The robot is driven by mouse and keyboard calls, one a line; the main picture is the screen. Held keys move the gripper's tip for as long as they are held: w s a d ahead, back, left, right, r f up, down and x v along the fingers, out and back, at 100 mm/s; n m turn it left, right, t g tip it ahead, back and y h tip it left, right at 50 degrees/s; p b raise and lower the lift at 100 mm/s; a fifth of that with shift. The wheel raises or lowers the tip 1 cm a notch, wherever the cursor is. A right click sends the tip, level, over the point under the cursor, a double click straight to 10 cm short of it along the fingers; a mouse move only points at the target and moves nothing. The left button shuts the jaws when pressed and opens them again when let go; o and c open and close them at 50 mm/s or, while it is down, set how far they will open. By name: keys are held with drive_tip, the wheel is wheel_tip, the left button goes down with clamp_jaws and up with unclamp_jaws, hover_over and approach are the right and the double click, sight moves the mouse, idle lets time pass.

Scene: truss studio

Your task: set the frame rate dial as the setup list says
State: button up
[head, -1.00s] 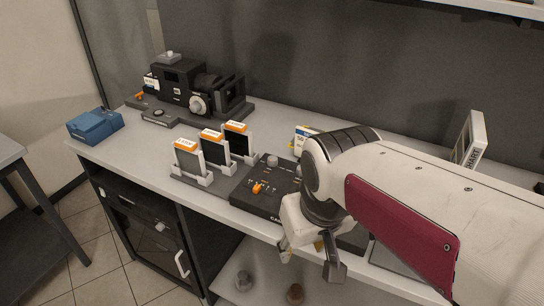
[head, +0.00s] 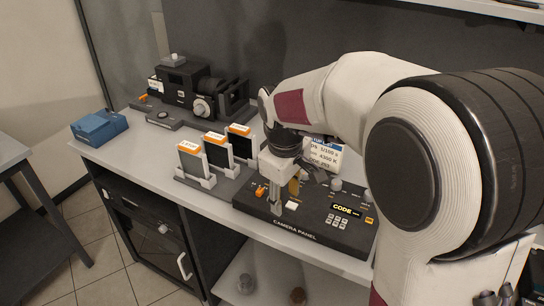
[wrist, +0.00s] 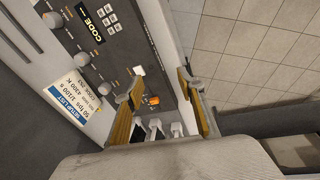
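The black camera panel (head: 310,225) lies on the counter, with a lit display reading CODE and a small keypad. Three grey dials show in the wrist view, a far one (wrist: 53,20), a middle one (wrist: 80,59) and a near one (wrist: 103,88); their labels are too small to read. One dial (head: 336,184) shows in the head view. The setup list card (head: 325,153) stands behind the panel; in the wrist view the card (wrist: 80,98) reads 50 fps, 1/100 s, 4300 K. My gripper (head: 284,200) is open and empty above the panel's left part, near an orange switch (wrist: 153,100).
Slates with orange tops (head: 215,148) stand in a rack just left of the panel. A black camera (head: 190,90) and a blue box (head: 98,127) are farther left. The counter's front edge (head: 225,219) runs close before the panel.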

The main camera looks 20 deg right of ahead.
drive_tip(key=w+f+n, duration=0.2)
drive_tip(key=w+n, duration=0.1)
drive_tip(key=w, duration=0.2)
drive_tip(key=w+d+f+n, duration=0.1)
drive_tip(key=w+n, duration=0.3)
drive_tip(key=w, duration=0.1)
drive_tip(key=w+d+f+n+h, duration=0.1)
drive_tip(key=w+f+n, duration=0.1)
drive_tip(key=w+n, duration=0.2)
drive_tip(key=shift+w+d+f, duration=0.2)
drive_tip(key=shift+w+f, duration=0.15)
drive_tip(key=shift+w, duration=0.3)
drive_tip(key=w+n, duration=0.3)
drive_tip(key=shift+w+d+r+t, duration=0.15)
drive_tip(key=shift+d+t, duration=0.1)
drive_tip(key=shift+t, duration=0.15)
drive_tip(key=shift+w+d+r+n+t+h, duration=0.15)
drive_tip(key=shift+w+r+n, duration=0.35)
drive_tip(key=shift+n, duration=0.85)
drive_tip(key=shift+w+d+r+n+t+h, duration=0.1)
drive_tip(key=shift+w+r+n, duration=0.45)
drive_tip(key=shift+n, duration=0.75)
drive_tip(key=shift+w+d+r+n+t+h, duration=0.15)
drive_tip(key=shift+w+r+n, duration=0.35)
drive_tip(key=shift+n, duration=0.85)
drive_tip(key=shift+f, duration=0.1)
drive_tip(key=shift+x, duration=3.8)
